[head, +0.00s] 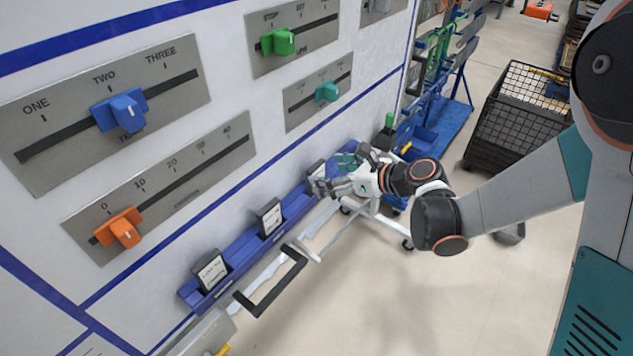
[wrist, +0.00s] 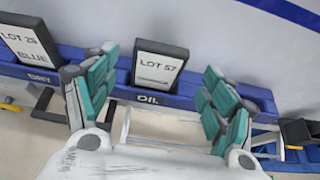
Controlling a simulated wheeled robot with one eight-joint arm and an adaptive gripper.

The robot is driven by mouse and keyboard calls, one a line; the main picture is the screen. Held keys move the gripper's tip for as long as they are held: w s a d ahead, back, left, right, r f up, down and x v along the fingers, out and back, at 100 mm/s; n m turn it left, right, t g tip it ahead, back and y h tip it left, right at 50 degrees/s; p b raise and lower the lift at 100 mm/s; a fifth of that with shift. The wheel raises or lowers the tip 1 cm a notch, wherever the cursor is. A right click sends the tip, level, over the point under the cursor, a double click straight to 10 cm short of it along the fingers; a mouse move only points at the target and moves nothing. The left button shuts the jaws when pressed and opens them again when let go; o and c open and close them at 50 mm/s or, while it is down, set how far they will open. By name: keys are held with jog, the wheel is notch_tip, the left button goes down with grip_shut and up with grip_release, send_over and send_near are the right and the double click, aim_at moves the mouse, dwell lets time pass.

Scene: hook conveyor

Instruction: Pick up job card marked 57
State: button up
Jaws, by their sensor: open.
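The job card marked LOT 57 (wrist: 158,68) is a white card in a dark frame. It stands in the blue rail above a label reading OIL (wrist: 148,99). My gripper (wrist: 160,82) is open, with its teal-padded fingers on either side of the card and a gap on both sides. In the head view my gripper (head: 340,178) is at the far part of the blue rail, by a card (head: 316,171) partly hidden by the fingers. A card marked LOT 26 BLUE (wrist: 28,44) stands to the left in the wrist view.
The blue rail (head: 240,246) runs along the white wall panel and holds two nearer cards (head: 270,217) (head: 211,270). Slider plates with coloured knobs (head: 121,111) are above. A black handle (head: 272,283) sticks out in front. A wire cage (head: 515,115) stands right; floor is open between.

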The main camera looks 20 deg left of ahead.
aim_at(319, 173)
jog(key=shift+b+x, duration=1)
jog(key=shift+x, duration=1.65)
jog(key=shift+s, duration=0.1)
jog(key=c, duration=1.2)
